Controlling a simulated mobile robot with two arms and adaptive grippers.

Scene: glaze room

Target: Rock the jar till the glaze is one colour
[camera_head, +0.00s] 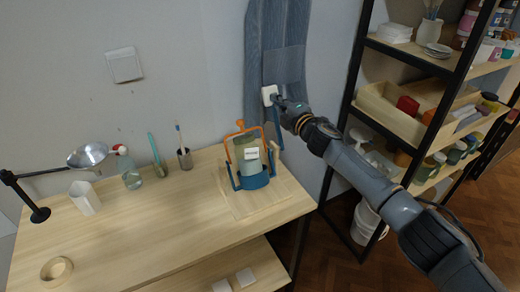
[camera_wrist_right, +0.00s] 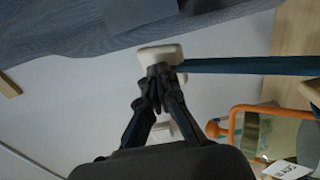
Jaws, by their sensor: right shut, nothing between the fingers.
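The jar (camera_head: 247,147), with a white label and greenish contents, stands in a blue cradle (camera_head: 254,182) with an orange frame (camera_head: 229,150) around it. The jar (camera_wrist_right: 284,135) and orange frame (camera_wrist_right: 235,122) also show at the right of the right wrist view. A blue lever (camera_head: 279,130) rises beside the cradle, with a white knob (camera_head: 268,92) at its top. My right gripper (camera_head: 279,101) is shut and empty, its fingertips at the knob; in the wrist view the fingertips (camera_wrist_right: 160,74) meet or nearly meet the white knob (camera_wrist_right: 160,53). I cannot tell if they touch. My left gripper is out of view.
The cradle is on a board (camera_head: 275,203) at the table's right end. A brush cup (camera_head: 185,160), spray bottle (camera_head: 131,176), white cup (camera_head: 84,198) and tape roll (camera_head: 56,270) stand to the left. A blue apron (camera_head: 275,40) hangs behind; a shelf rack (camera_head: 420,130) is right.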

